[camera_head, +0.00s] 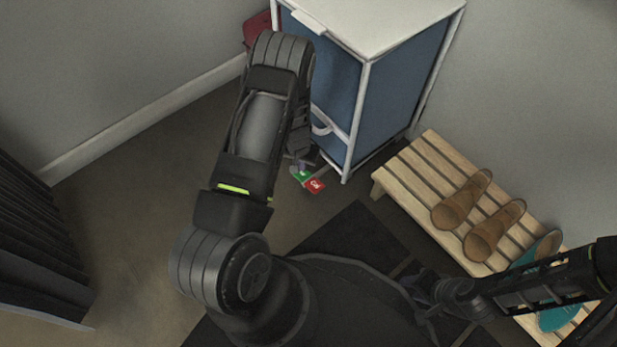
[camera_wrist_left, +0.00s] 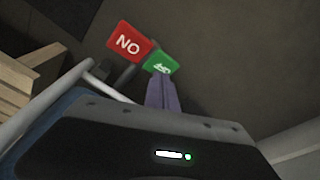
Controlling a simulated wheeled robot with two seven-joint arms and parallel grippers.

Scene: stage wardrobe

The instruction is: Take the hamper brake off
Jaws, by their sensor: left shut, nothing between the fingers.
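The hamper (camera_head: 350,85) is a blue fabric bin in a white frame with a white lid. A two-part brake pedal sits low by its front foot, with a green plate (camera_head: 300,175) and a red plate (camera_head: 315,185). My left gripper (camera_head: 301,165) is shut and empty. Its fingertips (camera_wrist_left: 160,78) overlap the green plate's near edge in view; I cannot tell if they touch. My right gripper (camera_head: 428,303) is low at the right, its jaws unclear.
A slatted wooden bench (camera_head: 410,170) with brown shoes (camera_head: 462,200) and a teal item (camera_head: 560,318) stands right of the hamper. A red item (camera_head: 257,30) is behind the hamper at left. Dark pleated fabric (camera_head: 35,240) is at far left. Open floor (camera_head: 140,190) lies between.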

